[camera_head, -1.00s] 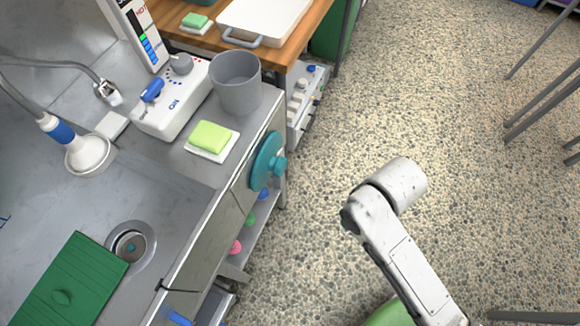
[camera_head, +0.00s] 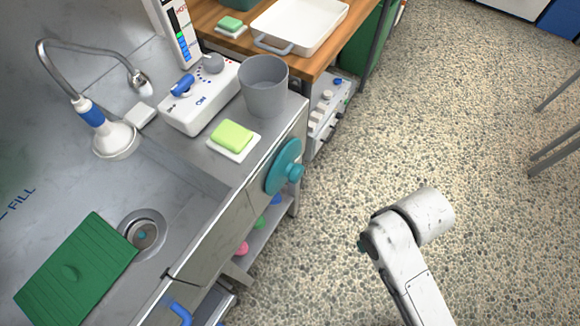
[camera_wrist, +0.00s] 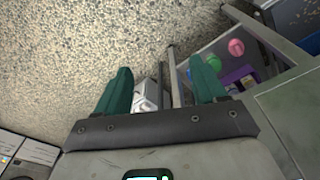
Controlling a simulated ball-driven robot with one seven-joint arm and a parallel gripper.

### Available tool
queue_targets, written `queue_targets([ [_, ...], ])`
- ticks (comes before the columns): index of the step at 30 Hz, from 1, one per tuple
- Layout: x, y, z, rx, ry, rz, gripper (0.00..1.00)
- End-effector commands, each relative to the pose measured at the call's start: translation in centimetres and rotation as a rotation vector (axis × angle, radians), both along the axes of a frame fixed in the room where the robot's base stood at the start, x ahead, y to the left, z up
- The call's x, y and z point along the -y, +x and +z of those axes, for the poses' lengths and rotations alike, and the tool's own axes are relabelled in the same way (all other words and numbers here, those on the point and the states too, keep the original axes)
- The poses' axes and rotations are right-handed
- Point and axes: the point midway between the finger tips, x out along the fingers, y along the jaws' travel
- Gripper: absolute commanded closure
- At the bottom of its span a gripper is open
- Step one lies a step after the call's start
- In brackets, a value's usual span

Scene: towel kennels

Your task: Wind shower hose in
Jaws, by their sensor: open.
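A teal round wheel with a knob (camera_head: 284,168) is on the front of the sink unit, below the counter edge. My gripper (camera_wrist: 160,68) shows in the wrist view with two teal fingers wide apart and nothing between them. It points over the floor towards a lower shelf.
The sink basin holds a green ribbed board (camera_head: 78,268) beside the drain (camera_head: 143,233). A white control box (camera_head: 199,95), grey bucket (camera_head: 263,85) and green soap (camera_head: 232,135) stand on the counter. The lower shelf has coloured balls (camera_wrist: 236,47). Speckled floor (camera_head: 450,110) is open at right.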

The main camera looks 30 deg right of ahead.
Motion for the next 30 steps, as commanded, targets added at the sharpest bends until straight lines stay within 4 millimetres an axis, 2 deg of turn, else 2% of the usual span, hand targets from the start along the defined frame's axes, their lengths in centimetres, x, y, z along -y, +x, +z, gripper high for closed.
queue_targets([
  [1,0.0,0.0,-0.1,0.002,0.002,0.002,0.25],
  [3,-0.1,0.4,-0.6,0.019,0.015,0.021,0.18],
  [5,-0.3,1.1,-1.4,0.056,0.041,0.059,0.17],
  [9,-1.1,4.5,-3.8,0.244,0.146,0.218,0.17],
  [12,-1.8,7.5,-4.6,0.439,0.218,0.338,0.17],
  [18,-2.1,12.3,-3.0,0.81,0.284,0.475,0.17],
  [21,-1.8,13.8,-1.8,0.944,0.288,0.498,0.17],
  [25,-1.4,14.7,-0.6,1.042,0.284,0.506,0.17],
  [30,-1.7,15.7,-0.3,1.07,0.283,0.508,0.17],
])
